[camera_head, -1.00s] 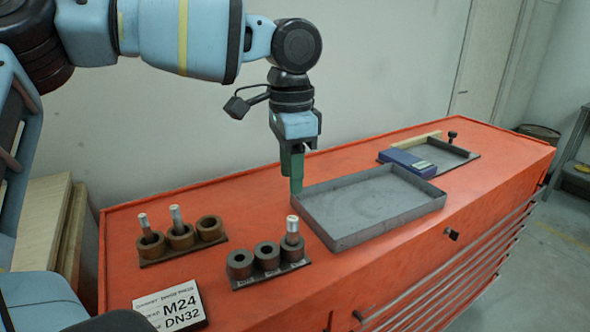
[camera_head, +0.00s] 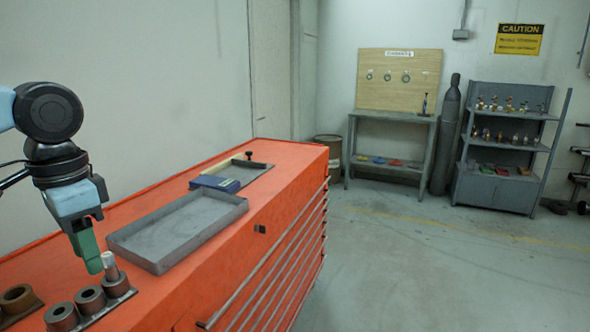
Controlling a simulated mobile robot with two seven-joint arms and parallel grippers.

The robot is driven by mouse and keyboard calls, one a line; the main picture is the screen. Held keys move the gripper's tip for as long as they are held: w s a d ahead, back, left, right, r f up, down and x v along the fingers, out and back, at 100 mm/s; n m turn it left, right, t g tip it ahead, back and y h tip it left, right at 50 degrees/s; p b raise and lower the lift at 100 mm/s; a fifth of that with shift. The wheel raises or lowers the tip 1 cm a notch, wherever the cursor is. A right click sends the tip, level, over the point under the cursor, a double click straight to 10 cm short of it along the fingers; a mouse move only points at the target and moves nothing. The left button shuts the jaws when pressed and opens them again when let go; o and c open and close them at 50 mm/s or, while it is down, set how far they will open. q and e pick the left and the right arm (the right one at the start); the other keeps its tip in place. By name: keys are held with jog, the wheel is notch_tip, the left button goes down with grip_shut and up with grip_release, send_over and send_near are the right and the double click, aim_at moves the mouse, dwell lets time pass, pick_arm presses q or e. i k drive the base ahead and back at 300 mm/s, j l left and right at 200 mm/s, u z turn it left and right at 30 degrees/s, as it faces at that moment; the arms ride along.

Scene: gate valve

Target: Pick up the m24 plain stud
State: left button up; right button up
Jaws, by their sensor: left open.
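A pale metal stud (camera_head: 110,266) stands upright in the right-hand socket of the front grey holder (camera_head: 90,300) on the orange cabinet top. I cannot read which thread it has. My left gripper (camera_head: 94,264) points down with green fingers, open and empty, its tips just left of the stud's top in the picture. I cannot tell whether they touch it. The other two sockets of this holder look empty. The rust-brown holder (camera_head: 17,298) is cut by the left edge, and no stud shows in its visible socket. My right gripper is not in view.
A grey empty tray (camera_head: 180,228) lies on the orange cabinet (camera_head: 240,225) to the right of the holder. A smaller tray with a blue block (camera_head: 215,184) sits beyond it. A workbench (camera_head: 390,138), gas cylinder (camera_head: 446,135) and shelf unit (camera_head: 503,150) stand across open floor.

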aim_at(112, 270)
jog(key=k+l, duration=0.85)
jog(key=k, duration=0.05)
